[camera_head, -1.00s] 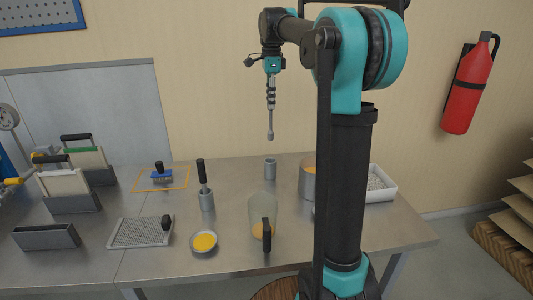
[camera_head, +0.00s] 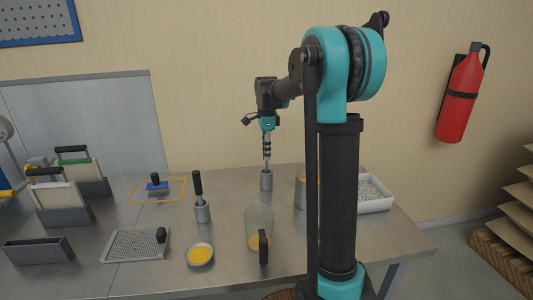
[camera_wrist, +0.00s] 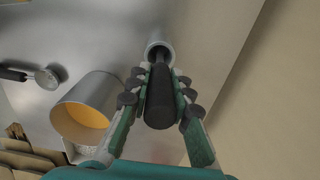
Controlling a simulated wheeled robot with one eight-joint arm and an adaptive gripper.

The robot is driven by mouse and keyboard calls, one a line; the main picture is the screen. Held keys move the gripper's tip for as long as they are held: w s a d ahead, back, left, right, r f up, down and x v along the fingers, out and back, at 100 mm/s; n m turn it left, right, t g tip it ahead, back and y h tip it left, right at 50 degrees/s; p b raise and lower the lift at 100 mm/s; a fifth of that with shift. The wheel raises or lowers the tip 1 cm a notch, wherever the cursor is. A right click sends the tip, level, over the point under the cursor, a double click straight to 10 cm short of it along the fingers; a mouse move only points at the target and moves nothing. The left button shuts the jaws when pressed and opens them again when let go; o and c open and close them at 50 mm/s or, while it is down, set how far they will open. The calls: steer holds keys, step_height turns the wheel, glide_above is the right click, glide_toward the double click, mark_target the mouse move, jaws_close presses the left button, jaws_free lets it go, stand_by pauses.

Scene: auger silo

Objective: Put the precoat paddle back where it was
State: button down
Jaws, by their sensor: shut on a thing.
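My gripper (camera_head: 267,140) is shut on the dark handle of the precoat paddle (camera_head: 267,160), which hangs upright below it. In the wrist view the black handle (camera_wrist: 160,95) lies between the fingers of my gripper (camera_wrist: 160,85). The paddle's lower end meets the mouth of a small grey cup (camera_head: 266,181) at the back of the table and appears to be inside it. The cup also shows in the wrist view (camera_wrist: 158,46), just beyond the handle. The paddle's tip is hidden, so its depth cannot be told.
A large can (camera_wrist: 88,108) with orange contents stands beside the cup, and a white tray (camera_head: 374,205) is to its right. A jug (camera_head: 258,222), an orange-filled bowl (camera_head: 200,255) and another holder (camera_head: 202,212) with a black-handled tool stand in front. The wall is close behind.

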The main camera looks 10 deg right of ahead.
steer(key=shift+f, duration=0.25)
steer(key=c, duration=1.4)
jaws_free()
steer(key=shift+o, duration=0.2)
step_height(320, 180, up, 12)
steer(key=shift+r, duration=0.1)
